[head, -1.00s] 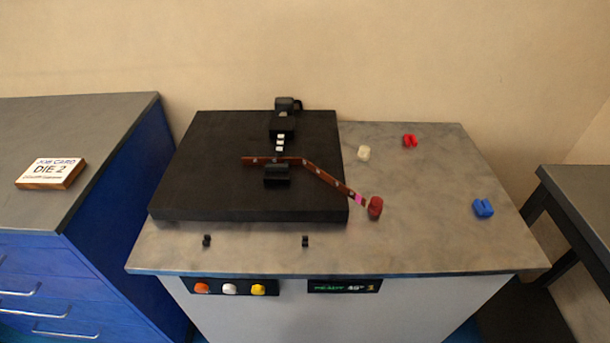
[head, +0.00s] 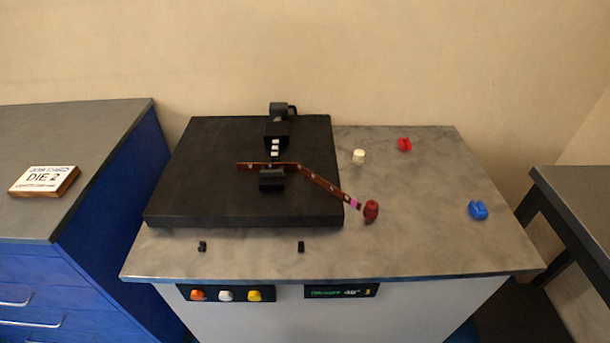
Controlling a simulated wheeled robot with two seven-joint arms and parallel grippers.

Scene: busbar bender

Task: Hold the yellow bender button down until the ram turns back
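The yellow button (head: 255,296) is the rightmost of three on the black panel on the bench's front face. Nothing touches it. The bender is a black slab (head: 190,190) on the bench, with a dark ram assembly (head: 277,130) at its back middle. A copper busbar (head: 322,184) lies across it, bent, its right part angled toward the front right and marked with a pink band. The busbar passes between the ram side and a black die block (head: 271,180). Neither gripper is in the head view.
A display (head: 341,291) is right of the buttons, its text hard to read. A dark red piece (head: 371,211) stands at the busbar's end. White (head: 359,156), red (head: 404,145) and blue (head: 478,210) pieces lie to the right. A job card (head: 44,181) reading DIE 2 is left.

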